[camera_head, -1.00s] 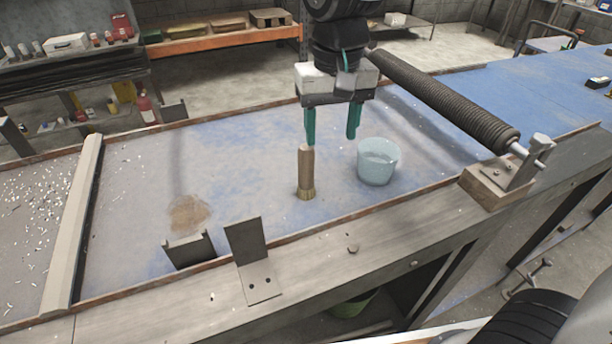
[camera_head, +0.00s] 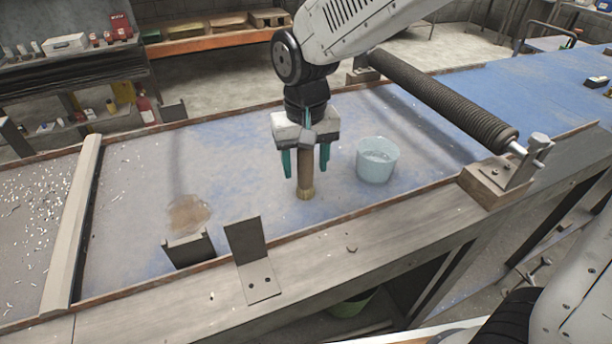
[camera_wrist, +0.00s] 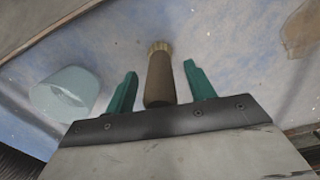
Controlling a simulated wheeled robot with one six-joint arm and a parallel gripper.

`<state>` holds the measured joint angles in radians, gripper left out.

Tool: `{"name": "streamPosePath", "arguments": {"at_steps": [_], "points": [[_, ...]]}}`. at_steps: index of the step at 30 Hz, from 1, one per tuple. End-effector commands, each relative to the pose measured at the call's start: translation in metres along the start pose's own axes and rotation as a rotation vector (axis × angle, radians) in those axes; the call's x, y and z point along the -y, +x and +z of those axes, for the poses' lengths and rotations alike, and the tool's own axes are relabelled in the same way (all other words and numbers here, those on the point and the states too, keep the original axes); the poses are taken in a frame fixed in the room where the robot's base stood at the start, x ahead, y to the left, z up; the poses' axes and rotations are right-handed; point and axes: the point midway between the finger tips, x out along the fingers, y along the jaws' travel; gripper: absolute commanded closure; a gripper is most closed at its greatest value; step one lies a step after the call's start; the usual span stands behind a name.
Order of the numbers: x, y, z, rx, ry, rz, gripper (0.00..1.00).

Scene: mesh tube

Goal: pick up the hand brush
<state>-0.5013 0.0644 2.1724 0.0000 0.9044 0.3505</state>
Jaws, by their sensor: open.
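The hand brush (camera_head: 305,180) stands upright on the blue worktop, brown handle up and pale bristles down. My gripper (camera_head: 306,172) is open above and around its upper part, with one green finger on each side. The top of the handle is hidden behind the gripper in the head view. In the wrist view the brush (camera_wrist: 160,78) lies between the two open fingers (camera_wrist: 160,82), with a gap on each side. I see no finger touching it.
A translucent light-blue bucket (camera_head: 377,160) stands close to the right of the brush. A dark ribbed roller (camera_head: 440,100) spans the worktop farther right. A metal angle bracket (camera_head: 252,262) stands at the front edge. A brown dust patch (camera_head: 188,214) lies left on clear worktop.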

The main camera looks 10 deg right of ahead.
Motion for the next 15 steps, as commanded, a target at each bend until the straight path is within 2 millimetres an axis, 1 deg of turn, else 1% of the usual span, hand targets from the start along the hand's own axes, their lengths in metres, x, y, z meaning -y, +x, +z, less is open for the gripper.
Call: {"name": "streamPosePath", "arguments": {"at_steps": [3,5,6,8,9,15], "points": [[0.0001,-0.0003,0.0001,0.000,0.000,0.000,0.46],[0.0001,-0.0004,0.0001,0.000,0.000,0.000,0.62],[0.0001,-0.0004,0.0001,0.000,-0.001,0.000,0.74],[0.0001,-0.0005,0.0002,0.000,-0.001,0.000,0.90],[0.0001,-0.0005,0.0002,0.000,-0.001,0.000,0.94],[0.0002,-0.0008,0.0001,0.000,-0.001,0.000,0.94]]}}
